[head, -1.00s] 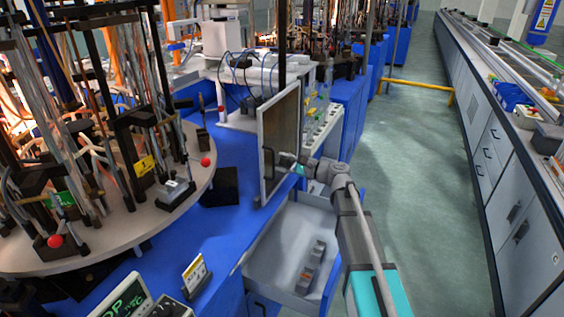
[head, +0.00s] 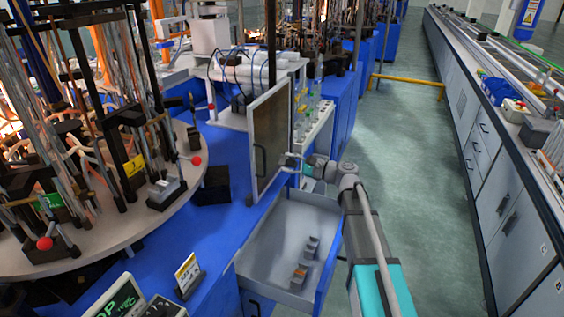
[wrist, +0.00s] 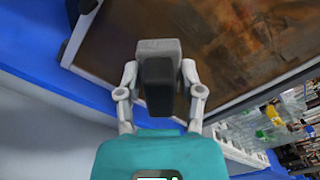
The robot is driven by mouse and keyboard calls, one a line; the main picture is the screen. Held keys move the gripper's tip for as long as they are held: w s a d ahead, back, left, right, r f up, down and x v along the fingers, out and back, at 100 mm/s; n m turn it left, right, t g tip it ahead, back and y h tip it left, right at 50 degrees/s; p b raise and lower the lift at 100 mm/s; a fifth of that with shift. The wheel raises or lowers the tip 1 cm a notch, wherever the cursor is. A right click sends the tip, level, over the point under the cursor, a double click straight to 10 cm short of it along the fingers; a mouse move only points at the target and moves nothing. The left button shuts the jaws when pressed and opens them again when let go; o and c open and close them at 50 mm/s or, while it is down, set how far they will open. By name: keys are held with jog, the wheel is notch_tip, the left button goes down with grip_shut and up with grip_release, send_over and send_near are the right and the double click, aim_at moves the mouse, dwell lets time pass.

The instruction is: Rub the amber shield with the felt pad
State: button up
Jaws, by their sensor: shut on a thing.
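The amber shield (head: 272,135) is a brown, see-through upright panel in a pale grey frame, with a dark handle at its left. It also fills the upper part of the wrist view (wrist: 215,45). My gripper (head: 288,162) is at the shield's lower right part in the head view. In the wrist view its fingers (wrist: 160,88) are shut on the felt pad (wrist: 158,47), a grey block with a dark near part. The pad lies in front of the shield's lower frame and panel there. I cannot tell whether it touches the panel.
A round table (head: 130,225) with rods and tubes stands on the left. A rack with bottles (head: 310,110) is behind the shield. The floor (head: 410,170) on the right is clear.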

aim_at(296, 165)
jog(key=shift+s+d, duration=0.15)
jog(key=shift+d, duration=0.2)
jog(key=shift+v, duration=1.55)
